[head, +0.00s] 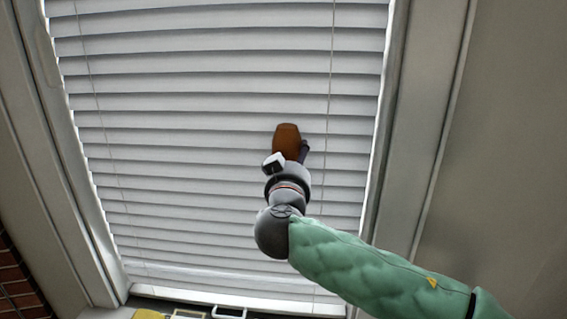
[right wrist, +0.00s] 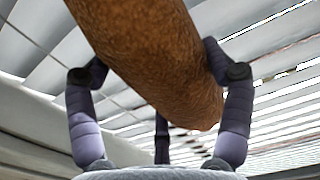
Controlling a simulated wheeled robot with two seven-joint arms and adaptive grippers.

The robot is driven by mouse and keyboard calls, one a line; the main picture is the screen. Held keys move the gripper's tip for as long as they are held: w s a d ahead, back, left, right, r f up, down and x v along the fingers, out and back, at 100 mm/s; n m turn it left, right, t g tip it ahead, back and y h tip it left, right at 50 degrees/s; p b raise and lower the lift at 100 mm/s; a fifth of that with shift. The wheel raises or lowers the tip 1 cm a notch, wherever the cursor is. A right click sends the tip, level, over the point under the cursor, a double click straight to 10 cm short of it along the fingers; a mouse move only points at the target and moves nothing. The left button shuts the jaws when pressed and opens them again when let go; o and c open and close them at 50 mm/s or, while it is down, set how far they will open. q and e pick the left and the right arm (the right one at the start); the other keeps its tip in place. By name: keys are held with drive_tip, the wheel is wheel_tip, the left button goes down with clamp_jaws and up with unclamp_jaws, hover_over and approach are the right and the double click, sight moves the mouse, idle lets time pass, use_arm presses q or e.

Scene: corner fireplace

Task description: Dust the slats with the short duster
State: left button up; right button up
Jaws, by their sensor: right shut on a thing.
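The white slats (head: 215,100) of a closed-looking blind fill the window in the head view. They also show in the right wrist view (right wrist: 280,70), with light between some of them. The short duster (head: 287,139) is a brown, fuzzy, rounded piece in front of the slats, right of the blind's middle. My right gripper (head: 290,158) is shut on the duster. In the right wrist view its fingers stand on both sides of the brown duster (right wrist: 155,60). Whether the duster touches the slats, I cannot tell. My left gripper is not in view.
A pale window frame (head: 400,130) borders the blind on the right, with a plain wall beyond. Thin cords (head: 331,80) hang down the blind. At the bottom edge are a yellow thing (head: 149,314) and a white-rimmed thing (head: 229,312), both cut off. Bricks (head: 20,290) show at lower left.

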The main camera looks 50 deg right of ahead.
sight(204, 143)
drive_tip(key=shift+s+d, duration=0.2)
drive_tip(key=shift+s, duration=0.05)
drive_tip(key=shift+r+p, duration=0.45)
drive_tip(key=shift+r, duration=0.8)
drive_tip(key=shift+w+a+f+b, duration=0.15)
drive_tip(key=shift+w+a+b, duration=0.4)
drive_tip(key=shift+w, duration=0.3)
drive_tip(key=shift+w+a, duration=0.9)
drive_tip(key=shift+w, duration=0.25)
drive_tip(key=shift+w+a, duration=0.9)
drive_tip(key=shift+w, duration=0.3)
drive_tip(key=shift+w+a, duration=0.9)
drive_tip(key=shift+w, duration=0.25)
drive_tip(key=shift+w+a, duration=1)
drive_tip(key=shift+w, duration=0.45)
drive_tip(key=shift+w+a, duration=1)
drive_tip(key=shift+w, duration=0.45)
drive_tip(key=shift+w+a, duration=1)
drive_tip(key=shift+w, duration=0.45)
drive_tip(key=shift+v, duration=2.9)
drive_tip(key=shift+a, duration=0.1)
